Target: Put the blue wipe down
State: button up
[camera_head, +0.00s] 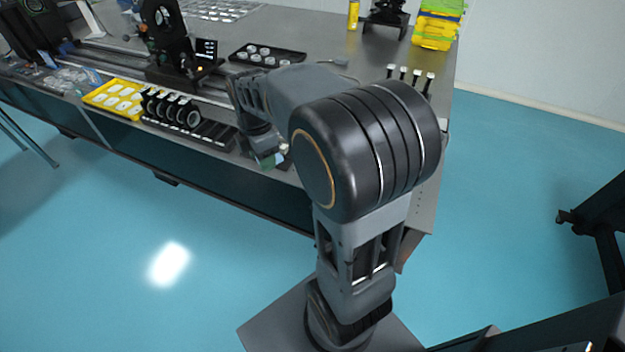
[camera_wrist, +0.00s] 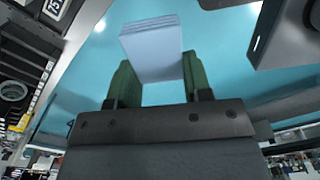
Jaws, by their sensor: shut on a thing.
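The blue wipe (camera_wrist: 152,48) is a pale blue, folded, layered block in the wrist view. My gripper (camera_wrist: 158,78) is shut on it, with a green finger on each side, and the wipe sticks out past the fingertips. In the head view my gripper (camera_head: 270,160) hangs beside the near edge of the optical table (camera_head: 330,40), partly hidden by my arm. Only a small pale bit of the wipe (camera_head: 281,157) shows there. In the wrist view there is blue floor behind the wipe.
On the table are a yellow tray (camera_head: 115,98) with white pieces, a row of black round mounts (camera_head: 172,107), a black tray with round parts (camera_head: 267,55), several posts (camera_head: 410,76), and yellow-green bins (camera_head: 437,25) at the far right. The tabletop is bare around the back middle.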

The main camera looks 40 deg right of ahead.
jog(key=shift+s+d+n, duration=0.1)
jog(key=shift+s+n, duration=0.2)
jog(key=shift+n, duration=0.2)
jog(key=shift+s+d+b, duration=0.15)
jog(key=shift+d+b, duration=0.05)
jog(key=shift+b, duration=0.2)
jog(key=shift+n, duration=0.4)
jog(key=d+f, duration=0.2)
jog(key=d, duration=0.2)
jog(key=w+d+f, duration=0.1)
jog(key=d+f, duration=0.2)
jog(key=d, duration=0.1)
jog(key=d+f, duration=0.2)
jog(key=d, duration=0.2)
jog(key=shift+w+f, duration=0.15)
jog(key=shift+f, duration=0.1)
jog(key=shift+w+d+f+b, duration=0.1)
jog(key=shift+d+f+b, duration=0.2)
jog(key=shift+d+f, duration=0.45)
jog(key=shift+f, duration=1.75)
jog(key=shift+f+b, duration=0.1)
jog(key=shift+b, duration=0.2)
jog(key=o, duration=0.9)
jog(key=shift+c, duration=0.2)
